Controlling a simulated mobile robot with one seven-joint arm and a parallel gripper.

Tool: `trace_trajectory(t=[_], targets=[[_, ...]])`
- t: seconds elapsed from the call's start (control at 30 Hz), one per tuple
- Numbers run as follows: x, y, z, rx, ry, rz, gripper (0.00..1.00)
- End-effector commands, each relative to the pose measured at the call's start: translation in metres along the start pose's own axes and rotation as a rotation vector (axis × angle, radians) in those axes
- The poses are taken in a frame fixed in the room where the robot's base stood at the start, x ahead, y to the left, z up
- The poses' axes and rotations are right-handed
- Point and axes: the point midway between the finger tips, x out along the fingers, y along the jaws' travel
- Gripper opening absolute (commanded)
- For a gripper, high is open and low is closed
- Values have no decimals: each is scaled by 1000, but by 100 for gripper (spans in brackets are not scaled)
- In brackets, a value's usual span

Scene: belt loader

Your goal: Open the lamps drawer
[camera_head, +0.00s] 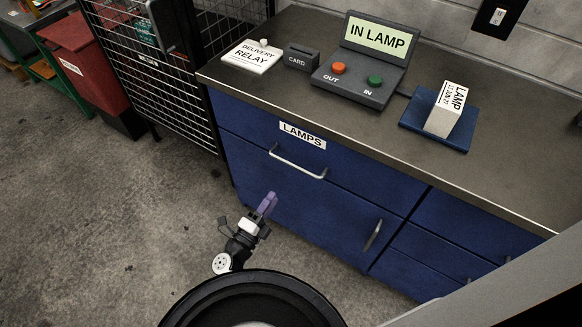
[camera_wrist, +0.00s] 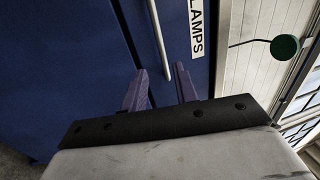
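The lamps drawer (camera_head: 335,166) is the top left drawer of the blue cabinet, with a white LAMPS label (camera_head: 302,135) and a silver bar handle (camera_head: 297,164). It looks closed flush with the cabinet front. My gripper (camera_head: 268,203) is below and in front of the handle, apart from it. In the wrist view, the purple fingers (camera_wrist: 160,88) are spread with nothing between them. The handle (camera_wrist: 158,38) rises ahead of the fingertips, and the LAMPS label (camera_wrist: 196,28) is to its right.
On the worktop (camera_head: 290,83) are a delivery relay box (camera_head: 252,57), a card reader (camera_head: 300,58), an IN LAMP console (camera_head: 365,72) and a lamp box (camera_head: 445,110) on a blue pad. A wire cage (camera_head: 150,75) stands left of the cabinet. The floor before the drawer is clear.

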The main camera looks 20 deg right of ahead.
Motion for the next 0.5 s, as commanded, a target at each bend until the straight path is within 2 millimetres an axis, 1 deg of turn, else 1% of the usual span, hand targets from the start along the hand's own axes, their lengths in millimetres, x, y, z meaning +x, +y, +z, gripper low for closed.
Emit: trace_trajectory(t=[0.17,0.5], targets=[[25,-2,0,1,2,-4,29],[97,-1,1,2,1,-4,29]])
